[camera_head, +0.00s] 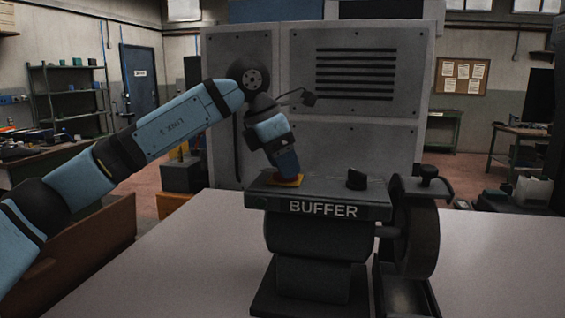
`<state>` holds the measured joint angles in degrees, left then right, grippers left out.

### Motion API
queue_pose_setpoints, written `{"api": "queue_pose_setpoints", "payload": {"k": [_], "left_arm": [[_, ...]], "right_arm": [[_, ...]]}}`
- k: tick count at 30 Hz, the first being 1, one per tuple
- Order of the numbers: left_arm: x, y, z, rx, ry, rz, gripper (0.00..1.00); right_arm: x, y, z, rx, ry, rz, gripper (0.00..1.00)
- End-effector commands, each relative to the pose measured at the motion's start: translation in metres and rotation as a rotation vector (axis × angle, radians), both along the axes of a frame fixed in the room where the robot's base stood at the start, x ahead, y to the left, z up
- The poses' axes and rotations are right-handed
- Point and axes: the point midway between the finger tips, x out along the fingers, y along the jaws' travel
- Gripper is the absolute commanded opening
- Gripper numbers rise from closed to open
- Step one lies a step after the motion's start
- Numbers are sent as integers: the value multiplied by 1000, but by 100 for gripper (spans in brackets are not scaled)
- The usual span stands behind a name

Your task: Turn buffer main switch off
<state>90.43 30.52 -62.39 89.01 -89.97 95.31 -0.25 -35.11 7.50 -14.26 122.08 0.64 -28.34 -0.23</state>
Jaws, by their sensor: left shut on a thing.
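The buffer (318,238) is a dark bench machine with a white BUFFER label, standing on the pale table (480,255). On the left of its top is the main switch (289,182), a yellow plate with a bit of red showing. My left gripper (287,174) points down onto the switch and is shut on its red part. The gripper hides most of the switch, so its turned position cannot be told. A black knob (356,179) stands apart on the right of the top. My right gripper is not in view.
A dark wheel (416,236) with a guard is on the buffer's right side. A large grey cabinet (355,120) with vent slots stands close behind. The table is clear to the left and right of the buffer.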

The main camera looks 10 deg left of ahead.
Motion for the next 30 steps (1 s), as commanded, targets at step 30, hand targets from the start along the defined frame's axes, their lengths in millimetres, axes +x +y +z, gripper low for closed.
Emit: {"api": "queue_pose_setpoints", "payload": {"k": [30], "left_arm": [[-1, -1, 0, 0, -1, 262, 36]], "right_arm": [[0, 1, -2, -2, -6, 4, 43]]}}
